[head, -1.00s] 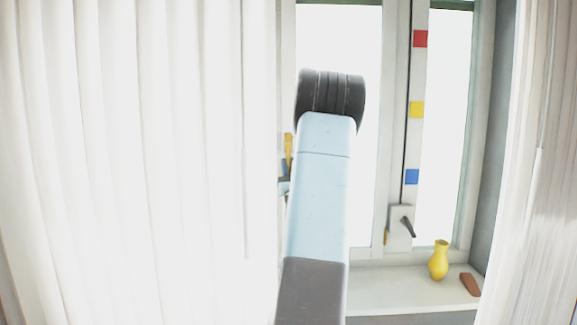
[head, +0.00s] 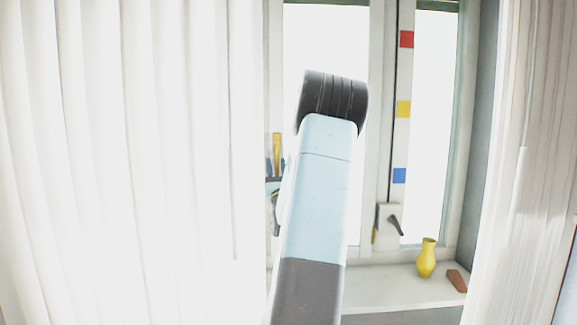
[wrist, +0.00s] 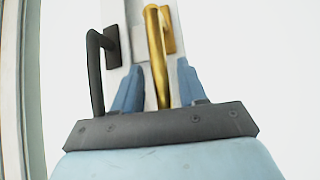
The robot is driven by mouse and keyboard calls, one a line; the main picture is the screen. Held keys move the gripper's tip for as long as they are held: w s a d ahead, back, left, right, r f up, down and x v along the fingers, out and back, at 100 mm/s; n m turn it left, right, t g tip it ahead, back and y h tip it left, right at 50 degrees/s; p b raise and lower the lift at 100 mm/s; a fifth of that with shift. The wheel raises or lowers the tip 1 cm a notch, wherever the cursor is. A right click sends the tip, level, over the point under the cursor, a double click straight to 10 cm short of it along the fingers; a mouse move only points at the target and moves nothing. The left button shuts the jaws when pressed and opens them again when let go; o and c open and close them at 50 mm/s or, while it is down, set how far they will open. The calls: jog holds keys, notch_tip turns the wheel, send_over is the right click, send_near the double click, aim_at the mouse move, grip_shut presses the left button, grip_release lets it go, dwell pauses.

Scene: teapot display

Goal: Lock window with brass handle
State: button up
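The brass handle (wrist: 156,50) is in the wrist view, pointing down from its mount on a pale window frame. Its lower end lies between the two blue fingers of my gripper (wrist: 159,67). The fingers are apart, with visible gaps on both sides of the handle; whether they touch it is not visible. In the head view the brass handle (head: 277,152) shows upright just left of my arm, and my gripper is mostly hidden behind my arm. The window (head: 330,40) appears shut, partly covered by my arm.
A black handle (wrist: 95,70) is close left of my gripper. Another dark handle (head: 395,222) sits on the frame at right. A yellow vase (head: 427,260) and a brown block (head: 457,281) stand on the sill (head: 390,295). White curtains (head: 130,160) hang left and right.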

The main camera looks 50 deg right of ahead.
jog(key=shift+f, duration=0.1)
jog(key=v, duration=1.3)
jog(key=shift+s+f, duration=0.2)
jog(key=shift+f, duration=0.1)
jog(key=shift+a, duration=0.15)
